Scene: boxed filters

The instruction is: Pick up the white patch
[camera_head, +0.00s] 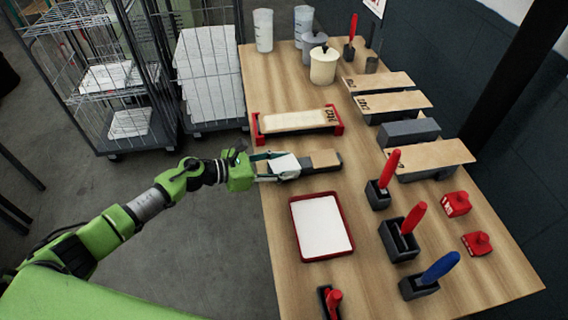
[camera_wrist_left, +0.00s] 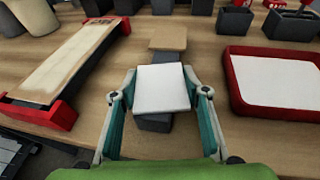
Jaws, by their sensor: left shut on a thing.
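The white patch (camera_head: 284,164) is a flat white square at the near-left edge of the table in the head view. In the left wrist view the white patch (camera_wrist_left: 162,88) sits between the two teal fingers of my left gripper (camera_wrist_left: 160,97). My left gripper (camera_head: 272,166) is shut on the patch, over the left end of a dark grey block (camera_head: 308,169). A tan patch (camera_head: 325,158) lies on the right part of that block. In the wrist view I cannot tell whether the white patch still touches the block. My right gripper is not in view.
A red-ended holder with a long tan board (camera_head: 298,120) lies behind my left gripper. A red tray with a white inside (camera_head: 293,215) lies in front. Dark holders with red and blue handles (camera_head: 400,240) stand to the right. Wire carts (camera_head: 205,70) stand left of the table.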

